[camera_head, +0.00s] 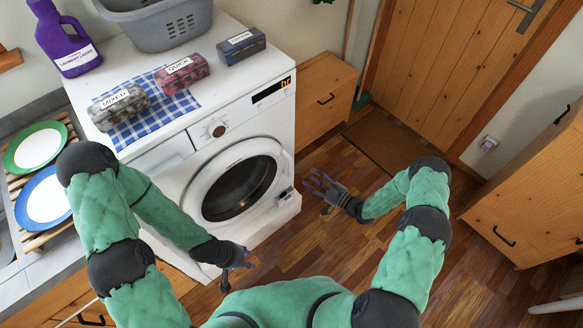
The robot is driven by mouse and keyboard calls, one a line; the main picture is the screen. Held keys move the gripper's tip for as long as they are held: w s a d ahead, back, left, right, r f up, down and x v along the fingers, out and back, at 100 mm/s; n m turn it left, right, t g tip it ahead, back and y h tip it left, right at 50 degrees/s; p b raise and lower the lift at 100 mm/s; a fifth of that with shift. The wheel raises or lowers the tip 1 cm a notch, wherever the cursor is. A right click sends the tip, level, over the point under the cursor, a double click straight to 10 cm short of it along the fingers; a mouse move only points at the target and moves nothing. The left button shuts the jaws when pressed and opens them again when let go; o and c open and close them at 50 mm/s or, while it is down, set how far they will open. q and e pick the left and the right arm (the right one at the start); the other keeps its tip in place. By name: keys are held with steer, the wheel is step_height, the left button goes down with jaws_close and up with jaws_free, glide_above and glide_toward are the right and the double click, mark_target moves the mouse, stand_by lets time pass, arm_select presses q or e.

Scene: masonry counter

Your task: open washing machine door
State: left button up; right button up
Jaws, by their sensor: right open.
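The white washing machine (165,170) stands at the centre left. Its round door (209,190) has a white rim and dark glass and looks closed. A small latch or handle part (286,194) shows at the right side of the door. My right gripper (322,188), a dark hand, is open and empty to the right of the door, apart from it. My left gripper (236,268) is below the door, in front of the machine's lower front. Its fingers are small and dark, and whether they are open or shut is unclear.
On the machine top are a grey basket (160,26), a purple laundry bottle (66,38), a checked cloth (150,127) and several labelled bundles. Plates (42,197) lie on a rack at left. A wooden cabinet (322,98) adjoins the machine at right. The wooden floor (350,235) is clear.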

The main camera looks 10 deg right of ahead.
mark_target(292, 165)
steer(key=b+x, duration=0.2)
steer(key=x, duration=0.8)
steer(key=shift+w+a, duration=0.2)
steer(key=shift+a, duration=0.05)
jaws_close()
